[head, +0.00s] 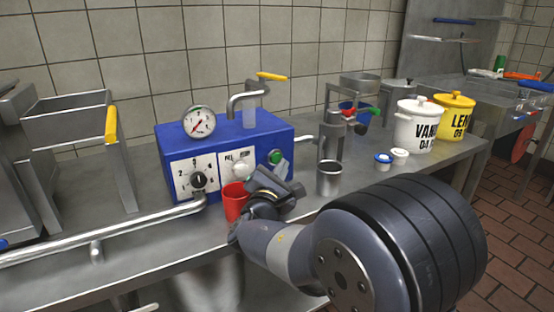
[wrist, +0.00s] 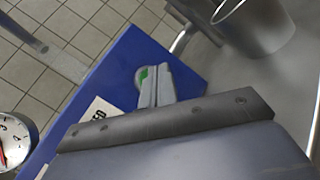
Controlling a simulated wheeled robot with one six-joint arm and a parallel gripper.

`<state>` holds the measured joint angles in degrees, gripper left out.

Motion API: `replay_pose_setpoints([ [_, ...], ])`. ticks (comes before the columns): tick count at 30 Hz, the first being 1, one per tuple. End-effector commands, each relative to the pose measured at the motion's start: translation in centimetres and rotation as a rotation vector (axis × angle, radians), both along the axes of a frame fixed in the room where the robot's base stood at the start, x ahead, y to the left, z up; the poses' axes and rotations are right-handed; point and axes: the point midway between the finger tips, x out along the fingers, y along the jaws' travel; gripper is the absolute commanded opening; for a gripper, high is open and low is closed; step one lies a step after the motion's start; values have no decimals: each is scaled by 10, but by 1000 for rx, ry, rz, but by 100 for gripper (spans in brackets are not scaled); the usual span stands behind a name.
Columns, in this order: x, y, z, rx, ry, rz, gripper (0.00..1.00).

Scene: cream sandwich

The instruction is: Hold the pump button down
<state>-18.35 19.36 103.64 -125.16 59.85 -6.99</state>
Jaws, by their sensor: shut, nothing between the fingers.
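The blue pump box (head: 222,143) stands on the steel counter, with a round gauge on top and controls on its front. The green button (head: 275,156) is at the right of its front face. My gripper (head: 281,169) is shut and empty, with its fingertips right at the button. In the wrist view, the closed fingertips (wrist: 152,74) overlap the green button (wrist: 143,73) and partly hide it. They look to be on or very close to it; I cannot tell whether it is pressed in.
A red cup (head: 235,204) stands just left of my gripper, before the box. A steel cup (head: 329,180) stands to its right. White (head: 416,130) and yellow (head: 455,118) lidded pots are farther right. A steel pipe (head: 105,236) runs along the front left.

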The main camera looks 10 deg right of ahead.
Motion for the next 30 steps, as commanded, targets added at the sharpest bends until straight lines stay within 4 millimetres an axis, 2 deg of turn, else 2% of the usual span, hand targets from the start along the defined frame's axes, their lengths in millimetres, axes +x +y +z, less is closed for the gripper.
replay_pose_setpoints([
  [30, 9, 3, 0, 0, 0, 0, 0],
])
